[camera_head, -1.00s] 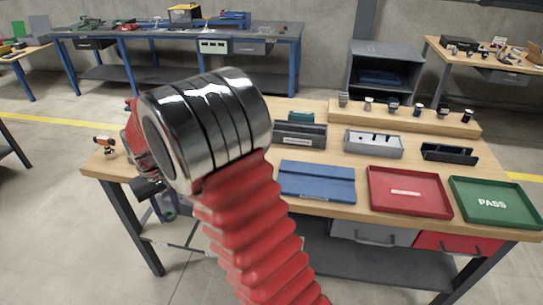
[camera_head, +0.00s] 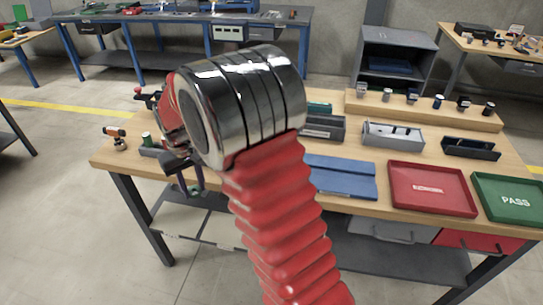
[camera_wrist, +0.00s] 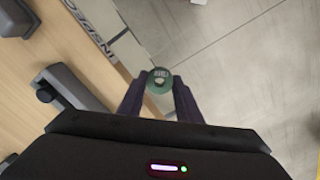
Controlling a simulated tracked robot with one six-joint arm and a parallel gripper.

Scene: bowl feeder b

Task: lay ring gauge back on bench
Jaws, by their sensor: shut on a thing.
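The ring gauge is a small green ring (camera_wrist: 159,80), held between the dark finger tips of my gripper (camera_wrist: 159,92) in the wrist view. Its hole faces the camera. In the head view my gripper (camera_head: 190,177) hangs at the front left of the wooden bench (camera_head: 118,155), and a bit of green shows at its tips. The wrist view shows floor behind the ring, with the bench edge close by on the left. The gripper is shut on the ring. My arm hides part of the bench in the head view.
On the bench are a blue mat (camera_head: 340,178), a red tray (camera_head: 431,188), a green PASS tray (camera_head: 510,200) and grey holders (camera_head: 393,136). An orange-and-black tool (camera_head: 116,138) and a green cylinder (camera_head: 147,138) stand at the left end. Bare wood lies between them.

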